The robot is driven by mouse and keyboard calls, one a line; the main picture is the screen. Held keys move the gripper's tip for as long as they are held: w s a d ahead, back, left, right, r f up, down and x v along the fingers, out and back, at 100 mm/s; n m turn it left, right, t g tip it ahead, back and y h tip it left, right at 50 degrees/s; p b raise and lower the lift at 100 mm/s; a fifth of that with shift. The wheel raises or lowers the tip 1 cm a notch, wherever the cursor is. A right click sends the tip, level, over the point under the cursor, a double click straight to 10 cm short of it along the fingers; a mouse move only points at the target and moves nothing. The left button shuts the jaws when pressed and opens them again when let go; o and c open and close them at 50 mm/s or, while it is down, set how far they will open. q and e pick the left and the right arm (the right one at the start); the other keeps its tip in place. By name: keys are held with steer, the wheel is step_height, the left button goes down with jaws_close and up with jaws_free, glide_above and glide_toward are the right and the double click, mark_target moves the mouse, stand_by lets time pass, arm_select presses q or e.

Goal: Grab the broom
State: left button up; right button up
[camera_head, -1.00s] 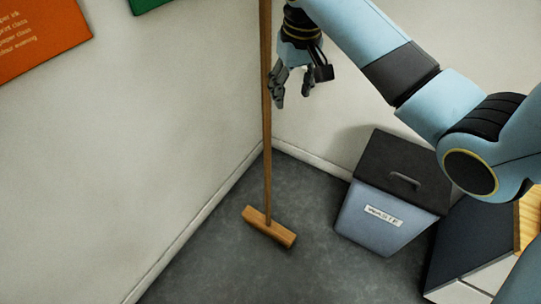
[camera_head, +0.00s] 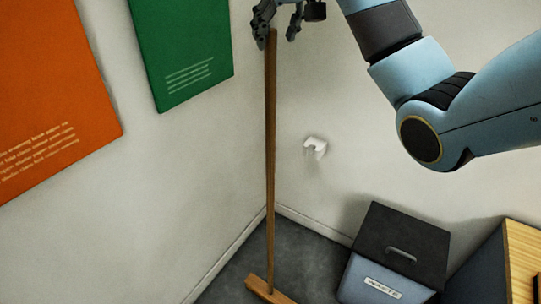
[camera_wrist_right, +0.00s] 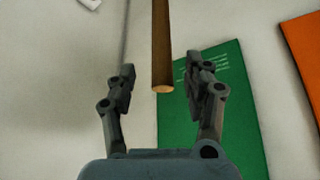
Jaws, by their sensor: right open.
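The wooden broom (camera_head: 270,150) stands upright in the room's corner, its crosswise head (camera_head: 268,290) on the dark floor. My right gripper (camera_head: 278,36) is at the top end of the handle in the head view. In the right wrist view the handle (camera_wrist_right: 162,45) comes down from the top edge, and its round end lies between the two open fingers (camera_wrist_right: 165,88), with gaps on both sides. No finger visibly grips it there. My left gripper is not in view.
A waste bin (camera_head: 400,250) with a dark lid stands right of the broom, beside a wooden-topped cabinet (camera_head: 522,262). A white wall hook (camera_head: 315,147) is behind. Green (camera_head: 185,45) and orange (camera_head: 50,90) posters hang on the left wall.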

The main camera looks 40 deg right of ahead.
steer(key=p+x, duration=0.1)
steer(key=x, duration=0.4)
steer(key=shift+w+a+p, duration=0.1)
steer(key=shift+p, duration=0.25)
jaws_close()
steer(key=shift+r, duration=0.15)
